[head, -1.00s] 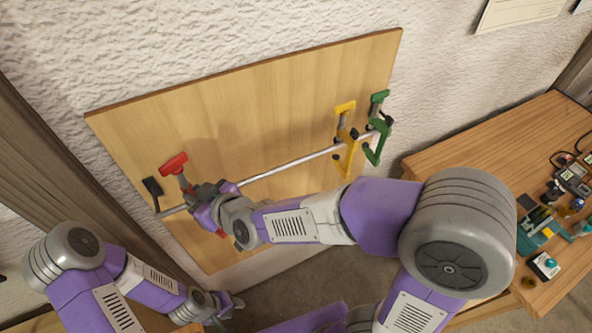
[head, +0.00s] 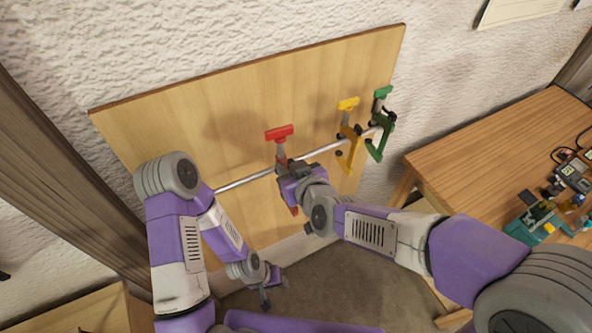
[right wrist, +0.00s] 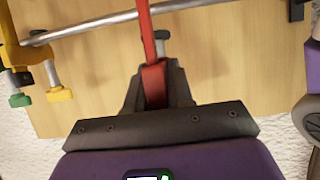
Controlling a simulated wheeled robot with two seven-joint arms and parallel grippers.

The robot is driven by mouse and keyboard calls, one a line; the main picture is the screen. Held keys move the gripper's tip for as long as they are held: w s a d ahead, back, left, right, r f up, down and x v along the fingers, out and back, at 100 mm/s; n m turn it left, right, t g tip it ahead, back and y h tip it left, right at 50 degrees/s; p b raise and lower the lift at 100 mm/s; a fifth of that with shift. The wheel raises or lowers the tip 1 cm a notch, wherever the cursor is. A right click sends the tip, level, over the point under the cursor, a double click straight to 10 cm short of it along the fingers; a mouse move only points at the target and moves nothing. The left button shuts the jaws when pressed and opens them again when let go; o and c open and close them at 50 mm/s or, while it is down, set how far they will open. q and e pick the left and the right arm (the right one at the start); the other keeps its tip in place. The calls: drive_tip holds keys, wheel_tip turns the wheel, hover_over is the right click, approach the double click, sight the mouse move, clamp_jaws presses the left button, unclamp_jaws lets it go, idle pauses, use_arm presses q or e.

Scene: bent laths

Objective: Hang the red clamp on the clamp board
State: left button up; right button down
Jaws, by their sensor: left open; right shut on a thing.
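The red clamp (head: 279,133) is upright before the middle of the wooden clamp board (head: 225,110), its handle above the metal rail (head: 242,181). My right gripper (head: 288,170) is shut on its red bar, which also shows between the jaws in the right wrist view (right wrist: 153,80). There the bar crosses in front of the rail; I cannot tell whether the clamp touches it. The yellow clamp (head: 348,104) and green clamp (head: 383,92) hang on the rail to the right. My left gripper (head: 270,287) is open and empty, low before the board.
A wooden table (head: 480,145) with tools and devices stands at the right. The rail is free between the red and yellow clamps. My left arm covers the rail's left end. Another wooden surface (head: 85,310) is at the lower left.

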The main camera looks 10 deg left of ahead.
sight(283, 158)
drive_tip(key=w+a, duration=0.2)
drive_tip(key=w, duration=0.1)
drive_tip(key=shift+w+a, duration=0.1)
drive_tip(key=shift+w, duration=0.2)
drive_tip(key=w+a, duration=0.1)
drive_tip(key=w+a+b, duration=0.1)
drive_tip(key=w, duration=0.1)
drive_tip(key=shift+w+a+f, duration=0.1)
drive_tip(key=shift+f, duration=0.1)
wheel_tip(283, 158, down, 4)
drive_tip(key=b, duration=0.4)
drive_tip(key=shift+f, duration=0.25)
